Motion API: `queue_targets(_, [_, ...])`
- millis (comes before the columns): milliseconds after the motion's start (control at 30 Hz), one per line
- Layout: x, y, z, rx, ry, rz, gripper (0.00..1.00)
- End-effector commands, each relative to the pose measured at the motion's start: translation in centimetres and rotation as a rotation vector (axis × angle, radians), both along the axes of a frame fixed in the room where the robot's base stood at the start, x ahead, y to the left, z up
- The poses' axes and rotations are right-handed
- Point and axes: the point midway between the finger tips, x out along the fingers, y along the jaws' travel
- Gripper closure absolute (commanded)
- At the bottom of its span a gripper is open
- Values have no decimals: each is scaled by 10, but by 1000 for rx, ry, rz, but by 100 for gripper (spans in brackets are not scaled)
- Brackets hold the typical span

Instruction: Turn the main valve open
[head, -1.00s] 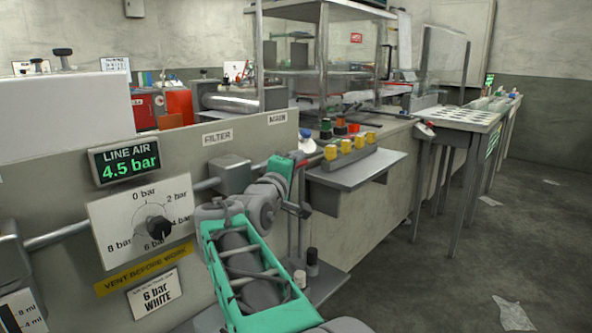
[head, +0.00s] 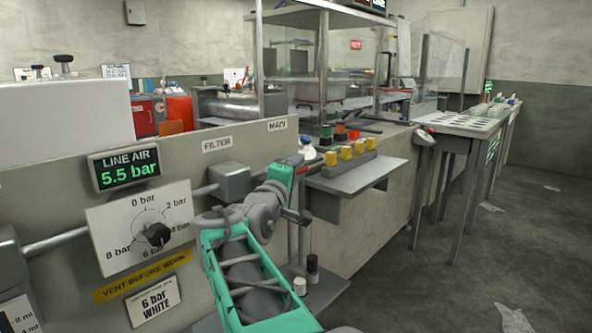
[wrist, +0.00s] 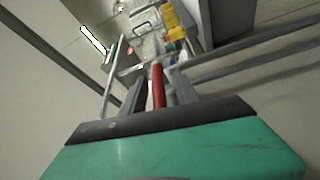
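The MAIN sign (head: 277,125) is on the grey panel at its right end. Below it my gripper (head: 297,169) reaches to the pipe, with its green wrist part turned towards the panel. A small red part (head: 304,169) shows at its tip. In the wrist view, a red bar (wrist: 158,86) lies between the two fingers of my gripper (wrist: 161,92). Whether the fingers press on it is unclear. The valve body is mostly hidden by my arm. The line air display (head: 126,167) reads 5.5 bar.
A pressure dial with a black knob (head: 158,235) is on the panel at left. A grey filter box (head: 230,181) sits on the pipe. A shelf with several yellow-topped items (head: 345,153) stands just right of my gripper.

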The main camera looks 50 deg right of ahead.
Motion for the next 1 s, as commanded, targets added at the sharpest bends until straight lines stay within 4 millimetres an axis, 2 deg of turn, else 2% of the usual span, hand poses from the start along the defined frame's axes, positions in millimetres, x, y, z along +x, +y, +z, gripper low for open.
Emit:
queue_targets(133, [-4,13,1,0,-1,3,64])
queue_targets(400, [-24,62,-4,0,0,5,64])
queue_targets(500, [-29,70,-6,0,1,3,64])
queue_targets(1000, [-31,71,-7,-1,0,-1,64])
